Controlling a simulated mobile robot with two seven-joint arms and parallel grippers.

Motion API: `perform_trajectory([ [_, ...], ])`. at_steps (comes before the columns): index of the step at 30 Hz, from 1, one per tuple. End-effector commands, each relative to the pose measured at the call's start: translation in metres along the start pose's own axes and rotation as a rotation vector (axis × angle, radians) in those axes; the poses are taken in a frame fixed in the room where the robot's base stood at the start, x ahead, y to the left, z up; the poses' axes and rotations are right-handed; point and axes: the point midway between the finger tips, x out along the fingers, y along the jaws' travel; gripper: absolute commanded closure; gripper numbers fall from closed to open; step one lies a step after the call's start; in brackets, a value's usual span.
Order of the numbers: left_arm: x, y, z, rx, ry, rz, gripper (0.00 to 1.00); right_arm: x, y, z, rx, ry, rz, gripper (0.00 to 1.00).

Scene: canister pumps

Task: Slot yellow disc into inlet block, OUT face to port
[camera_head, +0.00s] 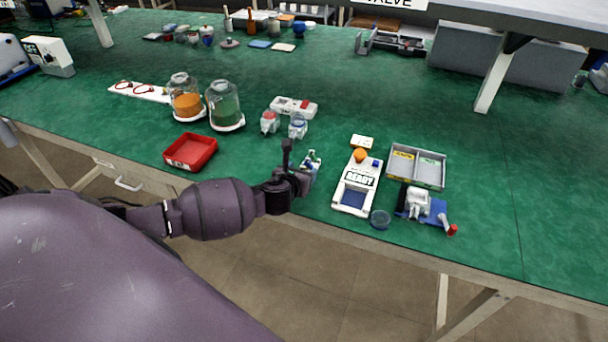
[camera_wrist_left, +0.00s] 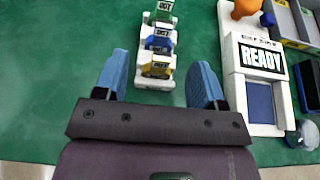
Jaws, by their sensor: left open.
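In the left wrist view a small white rack (camera_wrist_left: 154,82) holds upright discs in a row: a yellow disc (camera_wrist_left: 157,70) nearest me, then a blue disc (camera_wrist_left: 158,45) and a green one. Their labels are small; the blue one seems to read OUT. My left gripper (camera_wrist_left: 160,66) is open, with one blue finger on each side of the rack and nothing held. In the head view my left gripper (camera_head: 306,180) is at the rack, partly hiding it. A white block on a blue base (camera_head: 417,203), possibly the inlet block, stands at the right. My right gripper is not in view.
A white READY board (camera_head: 349,194) with an orange knob stands right of the rack. A red tray (camera_head: 190,152) and two jars stand left.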

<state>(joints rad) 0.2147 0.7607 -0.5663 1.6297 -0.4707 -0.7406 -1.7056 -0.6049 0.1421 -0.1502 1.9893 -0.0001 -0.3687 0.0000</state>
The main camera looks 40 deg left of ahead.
Motion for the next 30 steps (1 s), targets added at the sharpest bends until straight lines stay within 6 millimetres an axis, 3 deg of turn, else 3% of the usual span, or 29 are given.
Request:
perform_trajectory([
  [4, 0.013, 0.000, -0.001, 0.000, 0.002, 0.001, 0.36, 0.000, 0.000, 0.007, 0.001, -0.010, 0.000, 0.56],
  [12, 0.015, 0.000, 0.000, -0.001, 0.001, 0.000, 0.36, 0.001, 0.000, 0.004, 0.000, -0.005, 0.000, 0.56],
  [22, 0.014, 0.000, 0.000, -0.001, 0.001, 0.000, 0.87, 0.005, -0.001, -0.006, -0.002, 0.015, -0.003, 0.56],
  [30, 0.014, 0.000, 0.000, -0.001, 0.001, 0.000, 0.88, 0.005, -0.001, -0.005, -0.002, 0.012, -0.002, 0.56],
])
